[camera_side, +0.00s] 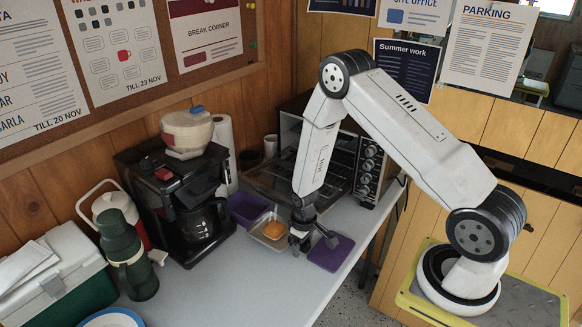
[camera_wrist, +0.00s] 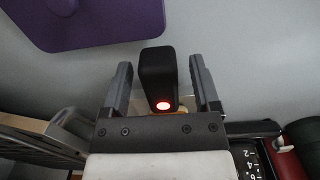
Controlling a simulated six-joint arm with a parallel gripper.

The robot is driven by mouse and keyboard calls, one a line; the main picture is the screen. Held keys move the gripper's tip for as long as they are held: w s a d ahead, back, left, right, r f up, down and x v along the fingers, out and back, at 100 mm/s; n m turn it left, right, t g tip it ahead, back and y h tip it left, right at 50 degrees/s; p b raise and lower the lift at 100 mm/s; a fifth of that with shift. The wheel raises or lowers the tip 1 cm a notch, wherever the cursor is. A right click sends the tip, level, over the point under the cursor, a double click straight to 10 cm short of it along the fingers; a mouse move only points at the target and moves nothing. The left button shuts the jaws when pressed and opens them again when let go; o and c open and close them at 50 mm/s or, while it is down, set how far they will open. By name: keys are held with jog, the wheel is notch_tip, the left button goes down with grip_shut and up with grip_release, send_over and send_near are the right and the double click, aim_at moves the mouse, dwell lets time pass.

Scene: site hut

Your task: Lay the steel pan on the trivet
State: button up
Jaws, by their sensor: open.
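In the side view the steel pan (camera_side: 256,236) sits on the grey table with an orange-brown piece of food in it. The trivet (camera_side: 332,254) is a flat purple square lying to its right, with nothing on it; it also shows in the wrist view (camera_wrist: 90,28). My gripper (camera_side: 301,243) is low over the table, at the pan's right side and between pan and trivet. In the wrist view its fingers (camera_wrist: 157,85) are apart, with a black block (camera_wrist: 157,72) showing between them. I cannot tell whether this is the pan's handle. The pan is mostly hidden there.
A black coffee maker (camera_side: 180,195) stands to the left and a toaster oven (camera_side: 350,165) at the back. A green flask (camera_side: 127,255) stands at the left. The table's front edge runs close beyond the trivet.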

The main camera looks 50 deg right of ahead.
jog(key=shift+r, duration=0.1)
notch_tip(320, 180, up, 11)
jog(key=shift+f, duration=0.2)
jog(key=shift+r, duration=0.75)
dwell(0.6)
jog(key=s+a+r+t, duration=0.2)
jog(key=s+a+r, duration=0.7)
jog(key=r, duration=0.3)
jog(key=shift+t, duration=0.3)
